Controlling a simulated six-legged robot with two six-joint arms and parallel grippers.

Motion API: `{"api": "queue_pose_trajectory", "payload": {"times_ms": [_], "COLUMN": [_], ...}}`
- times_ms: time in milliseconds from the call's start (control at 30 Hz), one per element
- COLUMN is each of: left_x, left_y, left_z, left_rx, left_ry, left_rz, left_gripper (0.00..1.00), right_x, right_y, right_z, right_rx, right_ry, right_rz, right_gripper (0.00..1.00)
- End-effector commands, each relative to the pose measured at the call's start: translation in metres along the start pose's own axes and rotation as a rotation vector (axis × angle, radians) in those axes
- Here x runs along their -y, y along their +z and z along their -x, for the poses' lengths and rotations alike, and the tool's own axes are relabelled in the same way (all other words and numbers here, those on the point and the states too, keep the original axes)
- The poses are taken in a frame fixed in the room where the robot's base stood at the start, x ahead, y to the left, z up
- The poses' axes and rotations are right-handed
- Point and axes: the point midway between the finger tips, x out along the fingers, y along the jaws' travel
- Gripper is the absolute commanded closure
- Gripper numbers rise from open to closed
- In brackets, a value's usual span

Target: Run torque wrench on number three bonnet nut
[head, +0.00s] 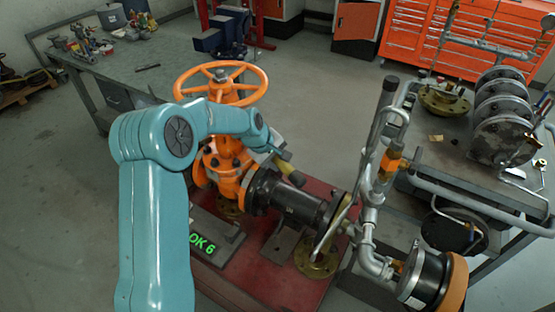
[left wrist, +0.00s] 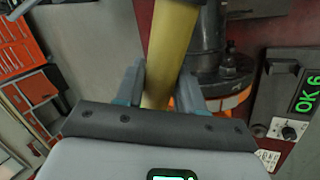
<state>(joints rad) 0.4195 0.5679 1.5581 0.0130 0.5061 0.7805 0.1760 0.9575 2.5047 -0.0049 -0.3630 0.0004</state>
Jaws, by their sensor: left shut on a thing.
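The orange gate valve (head: 228,165) stands on a red bench, its orange handwheel (head: 221,82) on top. My left arm crosses in front of its upper body and hides much of the bonnet, so I cannot pick out nut number three. My left gripper (head: 279,158) is at the valve's right side, above the black flanged pipe. It is shut on a yellow bar (head: 290,171), which looks like the torque wrench's handle. In the left wrist view the yellow bar (left wrist: 168,45) runs between both fingers. The wrench's head is hidden. My right gripper is not seen.
A box with a green "OK 6" display (head: 202,244) sits left of the black pipe (head: 290,200); it shows in the left wrist view (left wrist: 308,92). Grey pipework (head: 368,215) stands close on the right. A workbench (head: 110,75) is behind left; floor between is clear.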

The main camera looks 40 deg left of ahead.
Motion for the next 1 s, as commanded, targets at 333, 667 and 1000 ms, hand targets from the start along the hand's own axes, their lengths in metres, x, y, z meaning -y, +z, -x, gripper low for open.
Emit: {"api": "queue_pose_trajectory", "payload": {"times_ms": [333,667,1000], "left_x": [-0.007,-0.016,-0.022], "left_y": [-0.001,-0.002,-0.001], "left_z": [0.011,0.029,0.04], "left_rx": [-0.004,-0.005,-0.004], "left_ry": [0.005,0.006,0.005], "left_rz": [-0.001,-0.001,-0.001], "left_gripper": [1.0,1.0,1.0], "right_x": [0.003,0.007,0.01], "right_y": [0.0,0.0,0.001], "right_z": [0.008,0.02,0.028], "right_rx": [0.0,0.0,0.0], "right_ry": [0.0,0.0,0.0], "right_rz": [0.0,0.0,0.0], "right_gripper": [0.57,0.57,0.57]}}
